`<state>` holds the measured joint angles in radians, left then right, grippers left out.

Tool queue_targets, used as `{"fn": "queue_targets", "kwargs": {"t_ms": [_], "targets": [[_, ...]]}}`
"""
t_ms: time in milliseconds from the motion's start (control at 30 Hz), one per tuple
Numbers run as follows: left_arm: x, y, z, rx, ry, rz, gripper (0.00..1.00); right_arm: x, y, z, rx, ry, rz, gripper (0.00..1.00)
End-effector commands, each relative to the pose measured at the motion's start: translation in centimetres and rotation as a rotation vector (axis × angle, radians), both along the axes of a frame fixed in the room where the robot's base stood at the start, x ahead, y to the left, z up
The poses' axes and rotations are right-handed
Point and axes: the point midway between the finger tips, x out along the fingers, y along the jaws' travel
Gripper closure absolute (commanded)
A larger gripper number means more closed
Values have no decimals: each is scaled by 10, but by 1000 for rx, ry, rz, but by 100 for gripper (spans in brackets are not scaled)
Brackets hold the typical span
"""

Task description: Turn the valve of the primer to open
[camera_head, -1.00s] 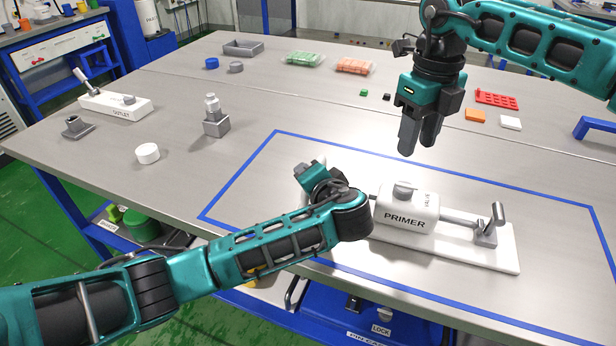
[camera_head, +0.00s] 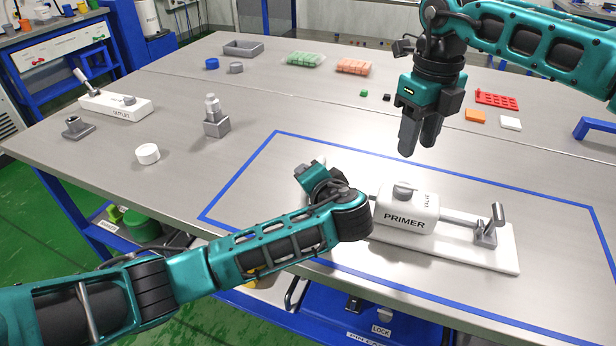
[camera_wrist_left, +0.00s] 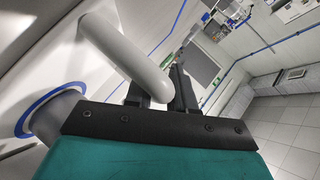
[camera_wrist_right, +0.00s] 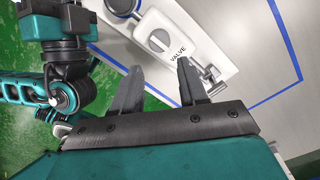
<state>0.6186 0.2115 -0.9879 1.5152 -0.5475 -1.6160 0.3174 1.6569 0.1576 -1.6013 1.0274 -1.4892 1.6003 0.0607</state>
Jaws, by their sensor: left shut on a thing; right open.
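The primer (camera_head: 407,214) is a white block on a white base plate inside the blue taped outline. Its grey valve knob (camera_head: 404,188) is on top beside the word VALVE; the knob also shows in the right wrist view (camera_wrist_right: 158,39). A grey lever on a bracket (camera_head: 487,232) stands at the plate's right end. My left gripper (camera_wrist_left: 158,90) is shut on a grey rounded bar (camera_wrist_left: 125,52), at the primer's left side; my forearm partly hides this in the head view. My right gripper (camera_head: 420,147) is open and empty, fingers down, above and behind the primer, apart from the knob.
A white outlet unit (camera_head: 115,105), a grey fitting (camera_head: 75,128), a white cap (camera_head: 147,154) and a grey stepped part (camera_head: 214,122) stand at the left. A grey tray (camera_head: 243,48), bags of green and orange pieces and a red rack (camera_head: 496,99) lie farther back.

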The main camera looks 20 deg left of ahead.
Motion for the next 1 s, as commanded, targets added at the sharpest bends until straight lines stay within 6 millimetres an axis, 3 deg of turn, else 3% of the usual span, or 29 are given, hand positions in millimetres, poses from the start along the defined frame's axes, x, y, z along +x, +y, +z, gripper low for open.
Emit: {"fn": "queue_targets", "kwargs": {"t_ms": [367, 567, 633, 1000], "targets": [[-1, 0, -2, 0, 6, 1, 100, 0, 0, 0, 0, 0, 0, 56], [-1, 0, -2, 0, 6, 1, 100, 0, 0, 0, 0, 0, -4, 37], [-1, 0, -2, 0, 6, 1, 100, 0, 0, 1, 0, 0, -28, 35], [-1, 0, -3, 1, 7, 1, 100, 2, 3, 16, 1, 0, -471, 35]]}}
